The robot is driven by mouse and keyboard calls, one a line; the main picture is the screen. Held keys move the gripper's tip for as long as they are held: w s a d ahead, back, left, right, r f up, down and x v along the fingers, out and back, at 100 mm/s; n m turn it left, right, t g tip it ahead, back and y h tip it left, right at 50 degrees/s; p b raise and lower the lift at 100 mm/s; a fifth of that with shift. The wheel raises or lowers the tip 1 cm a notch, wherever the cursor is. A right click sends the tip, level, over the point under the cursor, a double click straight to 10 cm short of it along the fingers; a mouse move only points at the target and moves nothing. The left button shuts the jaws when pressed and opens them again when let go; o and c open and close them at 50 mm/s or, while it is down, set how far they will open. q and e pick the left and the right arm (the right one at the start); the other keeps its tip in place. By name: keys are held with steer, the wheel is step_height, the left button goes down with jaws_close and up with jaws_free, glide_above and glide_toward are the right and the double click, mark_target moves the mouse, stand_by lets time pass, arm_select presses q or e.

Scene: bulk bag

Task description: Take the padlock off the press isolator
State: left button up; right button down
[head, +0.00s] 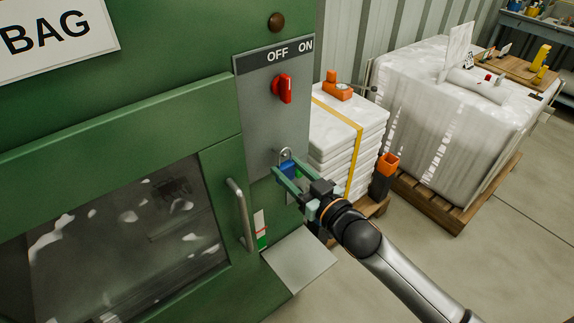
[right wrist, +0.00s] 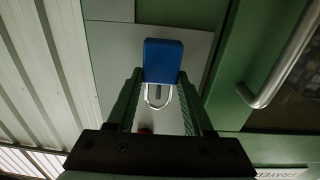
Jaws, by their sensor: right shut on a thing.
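The blue padlock (head: 288,168) is at the lower part of the grey isolator panel (head: 262,120) on the green press. Its metal shackle (head: 286,153) points up; I cannot tell whether it still passes through a hasp. My right gripper (head: 285,181) is shut on the padlock body. In the right wrist view the padlock (right wrist: 162,60) sits between the fingertips of the right gripper (right wrist: 161,78), with its shackle towards the palm. The red isolator switch (head: 284,89) stands upright below the OFF and ON labels. My left gripper is out of view.
A vertical door handle (head: 241,213) is left of the gripper, and a sloping metal plate (head: 299,259) juts out below it. Stacked white bags (head: 335,135) stand close behind on the right. A large white bulk bag (head: 435,100) stands on a pallet further right.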

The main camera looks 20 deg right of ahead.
steer(key=shift+s+d+r, duration=0.15)
steer(key=shift+s+d, duration=0.05)
steer(key=shift+s, duration=0.25)
steer(key=shift+s, duration=0.1)
steer(key=shift+p+v, duration=0.6)
steer(key=shift+v, duration=0.4)
steer(key=p, duration=0.1)
glide_toward(288, 168)
steer(key=shift+w+a, duration=0.1)
steer(key=shift+w, duration=0.55)
